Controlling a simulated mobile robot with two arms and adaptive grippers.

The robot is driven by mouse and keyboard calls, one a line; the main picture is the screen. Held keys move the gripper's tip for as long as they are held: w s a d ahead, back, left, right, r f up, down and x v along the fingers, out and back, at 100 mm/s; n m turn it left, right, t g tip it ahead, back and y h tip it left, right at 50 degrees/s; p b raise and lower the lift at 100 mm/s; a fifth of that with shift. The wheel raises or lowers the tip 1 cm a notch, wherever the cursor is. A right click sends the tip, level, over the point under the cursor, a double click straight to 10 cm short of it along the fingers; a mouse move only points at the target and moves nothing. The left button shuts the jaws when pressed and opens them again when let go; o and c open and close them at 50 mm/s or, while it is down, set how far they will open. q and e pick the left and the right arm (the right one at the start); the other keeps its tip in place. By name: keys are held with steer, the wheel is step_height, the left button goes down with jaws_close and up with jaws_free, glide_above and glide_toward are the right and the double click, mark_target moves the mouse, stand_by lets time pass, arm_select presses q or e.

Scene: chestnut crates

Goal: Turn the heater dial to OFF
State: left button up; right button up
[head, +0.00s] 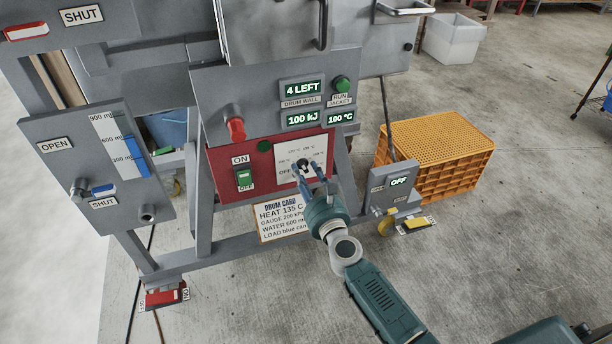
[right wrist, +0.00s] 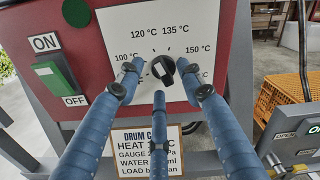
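The heater dial (head: 303,162) is a black knob on a white scale plate, set in a red panel (head: 228,194). In the right wrist view the dial (right wrist: 163,68) sits amid printed marks such as 100, 120, 135 and 150 °C. A pale patch shows on the knob's left part; I cannot tell its exact setting. The OFF mark is faint at the plate's left in the head view. My right gripper (head: 308,172) is at the dial. In the right wrist view its three blue fingers (right wrist: 159,82) stand spread around the knob, with gaps visible. My left gripper is not in view.
A green ON/OFF switch (head: 244,177) is left of the scale plate. A red knob (head: 236,129) projects above it. A sign (head: 282,221) hangs below.

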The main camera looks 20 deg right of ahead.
jaws_close()
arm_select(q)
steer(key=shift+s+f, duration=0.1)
arm_select(e)
steer(key=shift+n, duration=0.3)
steer(key=shift+n+p, duration=0.3)
steer(key=shift+n, duration=1)
steer(key=n+p, duration=0.1)
steer(key=n, duration=0.3)
steer(key=n+p, duration=0.1)
steer(key=n, duration=0.3)
steer(key=n+p, duration=0.1)
steer(key=n, duration=0.3)
steer(key=shift+d+f+p, duration=0.2)
steer(key=shift+f+p, duration=0.05)
steer(key=shift+p, duration=0.1)
arm_select(q)
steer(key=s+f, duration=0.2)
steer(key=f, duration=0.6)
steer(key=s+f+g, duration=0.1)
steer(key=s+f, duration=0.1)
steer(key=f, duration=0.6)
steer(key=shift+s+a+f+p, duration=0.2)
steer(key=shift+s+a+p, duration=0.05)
steer(key=shift+p, duration=0.15)
arm_select(e)
steer(key=shift+d+n, duration=0.1)
steer(key=shift+n, duration=1.4)
